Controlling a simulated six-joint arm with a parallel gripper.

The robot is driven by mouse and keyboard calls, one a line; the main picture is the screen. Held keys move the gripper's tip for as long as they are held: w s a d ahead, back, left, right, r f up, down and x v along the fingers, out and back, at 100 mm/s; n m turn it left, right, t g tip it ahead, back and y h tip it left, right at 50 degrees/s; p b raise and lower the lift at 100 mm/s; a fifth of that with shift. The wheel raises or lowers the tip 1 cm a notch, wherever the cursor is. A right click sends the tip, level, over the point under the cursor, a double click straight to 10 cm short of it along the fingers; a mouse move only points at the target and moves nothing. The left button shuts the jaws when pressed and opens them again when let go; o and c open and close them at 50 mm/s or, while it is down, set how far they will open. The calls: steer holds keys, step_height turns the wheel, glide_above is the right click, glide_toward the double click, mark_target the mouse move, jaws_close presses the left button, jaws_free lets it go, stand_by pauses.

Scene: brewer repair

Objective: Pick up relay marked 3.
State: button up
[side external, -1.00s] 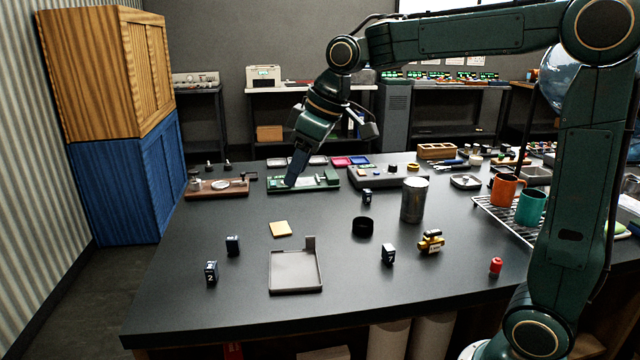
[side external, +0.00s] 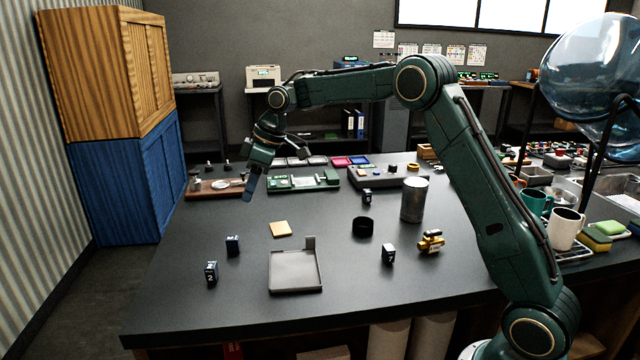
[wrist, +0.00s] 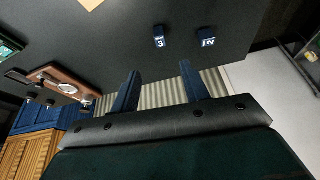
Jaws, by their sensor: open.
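The relay marked 3 (wrist: 158,36) is a small dark block with a white-marked label, standing on the black table; in the side view it is the dark relay (side external: 232,245) at the left, its mark hard to read there. A relay marked 2 (side external: 211,272) stands just in front of it and also shows in the wrist view (wrist: 208,37). My gripper (side external: 249,191) is open and empty above the table's left part, behind and above the relay marked 3. In the wrist view its two blue fingers (wrist: 160,72) are apart, with the relays beyond the tips.
Two more dark relays, one near the middle (side external: 388,254) and one farther back (side external: 367,196), stand on the table. A grey tray (side external: 296,288), yellow square (side external: 281,228), black ring (side external: 363,227) and metal can (side external: 414,200) are to the right. A wooden board (side external: 215,189) lies behind.

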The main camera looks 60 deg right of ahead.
glide_above(232, 238)
steer(key=s+d, duration=0.2)
step_height(232, 238, down, 8)
stand_by(0.3)
steer(key=shift+w+a+f, duration=0.1)
steer(key=shift+a, duration=0.05)
steer(key=shift+x, duration=2.45)
steer(key=shift+c, duration=0.3)
jaws_close()
